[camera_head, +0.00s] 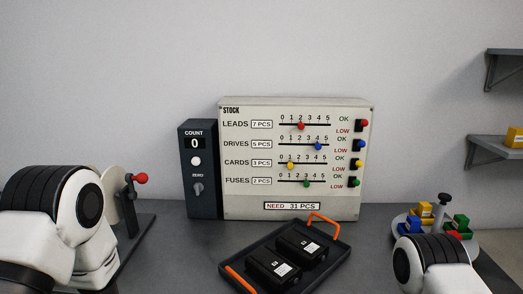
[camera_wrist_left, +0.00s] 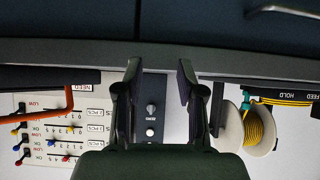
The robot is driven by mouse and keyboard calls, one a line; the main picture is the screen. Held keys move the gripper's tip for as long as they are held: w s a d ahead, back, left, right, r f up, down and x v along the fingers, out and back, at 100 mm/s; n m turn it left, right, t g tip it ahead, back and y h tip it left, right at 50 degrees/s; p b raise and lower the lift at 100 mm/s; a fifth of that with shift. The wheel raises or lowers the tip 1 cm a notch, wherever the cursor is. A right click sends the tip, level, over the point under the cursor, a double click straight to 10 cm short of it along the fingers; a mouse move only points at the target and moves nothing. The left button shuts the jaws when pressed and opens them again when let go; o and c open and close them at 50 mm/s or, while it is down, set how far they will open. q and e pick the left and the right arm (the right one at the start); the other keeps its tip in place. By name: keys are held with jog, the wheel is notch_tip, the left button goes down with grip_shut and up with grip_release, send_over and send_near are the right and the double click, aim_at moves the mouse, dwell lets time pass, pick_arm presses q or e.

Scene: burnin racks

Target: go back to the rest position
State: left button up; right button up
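My left gripper (camera_wrist_left: 158,78) shows in the left wrist view, which is upside down. Its two dark fingers stand apart with nothing between them. In the head view only the white and black links of my left arm show at the lower left; its gripper is hidden or out of frame. My right arm shows at the lower right, also without its gripper. The stock panel (camera_head: 233,190) stands at the back with coloured sliders and switches. The counter box (camera_head: 196,216) beside it reads 0.
A black tray (camera_head: 262,284) with orange handles holds two black drives (camera_head: 299,247) on the grey table (camera_head: 187,262). A round carousel (camera_head: 399,220) with coloured bins is at right, partly behind my right arm. A red-knobbed device (camera_head: 140,178) is at left. A yellow-wound spool (camera_wrist_left: 258,130) shows in the wrist view.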

pick_arm(q)
jog(key=s+f+g+b, duration=0.1)
jog(key=s+f+g, duration=0.65)
jog(key=s, duration=0.85)
jog(key=s+f+g, duration=0.4)
jog(key=s+f, duration=0.7)
jog(key=s, duration=0.5)
notch_tip(320, 180, down, 8)
jog(key=b, duration=0.8)
jog(key=shift+w+a+r+t, duration=0.2)
jog(key=shift+w+r+t, duration=0.05)
jog(key=shift+t, duration=0.1)
